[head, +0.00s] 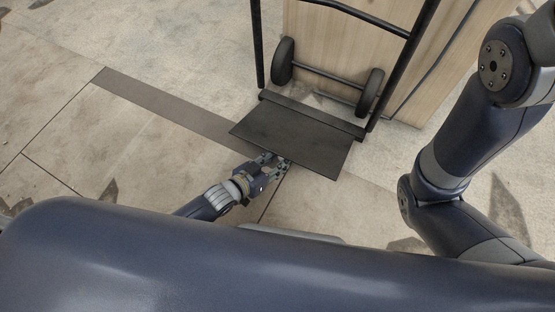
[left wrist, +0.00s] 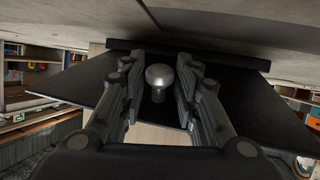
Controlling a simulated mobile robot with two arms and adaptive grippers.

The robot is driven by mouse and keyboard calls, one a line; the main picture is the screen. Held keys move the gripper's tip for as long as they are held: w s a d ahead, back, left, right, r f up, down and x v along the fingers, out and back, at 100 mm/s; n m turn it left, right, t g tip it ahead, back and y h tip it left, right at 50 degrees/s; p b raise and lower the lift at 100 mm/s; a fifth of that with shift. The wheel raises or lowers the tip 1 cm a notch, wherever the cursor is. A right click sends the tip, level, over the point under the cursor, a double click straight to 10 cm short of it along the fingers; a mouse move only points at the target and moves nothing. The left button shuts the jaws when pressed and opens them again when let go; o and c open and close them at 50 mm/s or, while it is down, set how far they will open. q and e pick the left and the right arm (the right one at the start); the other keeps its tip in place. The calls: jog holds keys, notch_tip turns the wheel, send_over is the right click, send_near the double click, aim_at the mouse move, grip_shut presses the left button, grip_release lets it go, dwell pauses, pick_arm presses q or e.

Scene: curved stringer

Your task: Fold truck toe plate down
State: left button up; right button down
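The hand truck (head: 375,75) has a black tube frame and two dark wheels and stands at the top middle of the head view. Its black toe plate (head: 295,135) sticks out toward me from the foot of the frame; I cannot tell whether it lies flat on the floor. My left gripper (head: 280,162) is at the plate's near edge. In the left wrist view the plate (left wrist: 80,82) spans the picture behind the fingers (left wrist: 160,75). The fingers are apart, with a round silver knob (left wrist: 158,76) between them. My right gripper is out of view.
A wooden panel (head: 345,45) stands behind the truck frame. A dark strip (head: 170,108) runs across the pale tiled floor toward the plate. The floor to the left is clear. Shelves (left wrist: 30,75) show at the left of the left wrist view.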

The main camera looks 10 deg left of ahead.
pick_arm(q)
grip_shut()
jog(key=shift+s+f+b, duration=0.2)
jog(key=shift+f+b, duration=0.35)
jog(key=shift+f, duration=1)
jog(key=o, duration=0.7)
grip_release()
jog(key=shift+r, duration=0.1)
jog(key=shift+a+r, duration=0.1)
jog(key=v, duration=1.1)
jog(key=shift+s+a, duration=0.2)
jog(key=shift+s, duration=0.2)
